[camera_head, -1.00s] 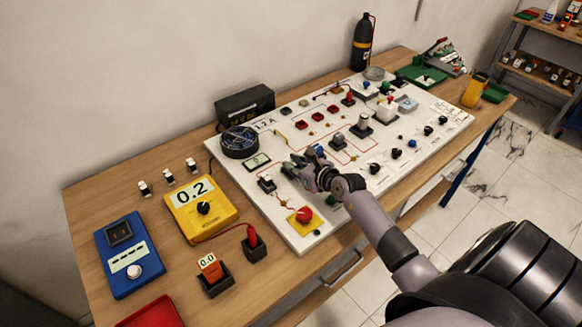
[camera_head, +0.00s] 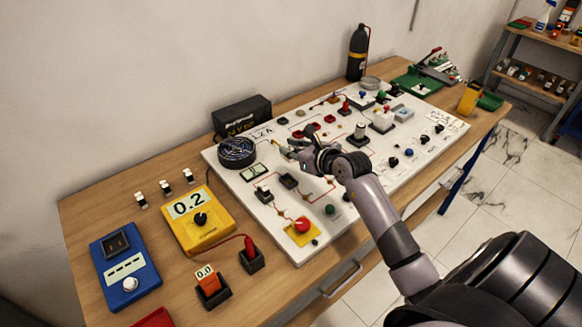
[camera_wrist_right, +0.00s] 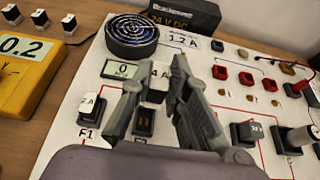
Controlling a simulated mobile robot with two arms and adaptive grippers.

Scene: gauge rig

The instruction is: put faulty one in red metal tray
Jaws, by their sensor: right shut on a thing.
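My right gripper (camera_head: 290,150) is above the white panel (camera_head: 296,250). In the right wrist view its jaws (camera_wrist_right: 158,75) are shut on a small white fuse block (camera_wrist_right: 157,84) whose label ends in A. The block is partly hidden by the fingers. Below it is an empty black socket (camera_wrist_right: 144,121), which also shows in the head view (camera_head: 288,181). Another fuse labelled 2A (camera_wrist_right: 91,106) sits in the socket marked F1. The red tray (camera_head: 154,318) shows only in part at the bottom edge. My left gripper is not in view.
Several items stand at the left: a yellow meter (camera_head: 205,230) reading 0.2, a blue device (camera_head: 125,270), an orange tester (camera_head: 208,282) in a black holder. Small white-topped fuses (camera_head: 165,188) stand behind them. A coiled round fan (camera_head: 236,152) and a black power box (camera_head: 242,116) stand at the back.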

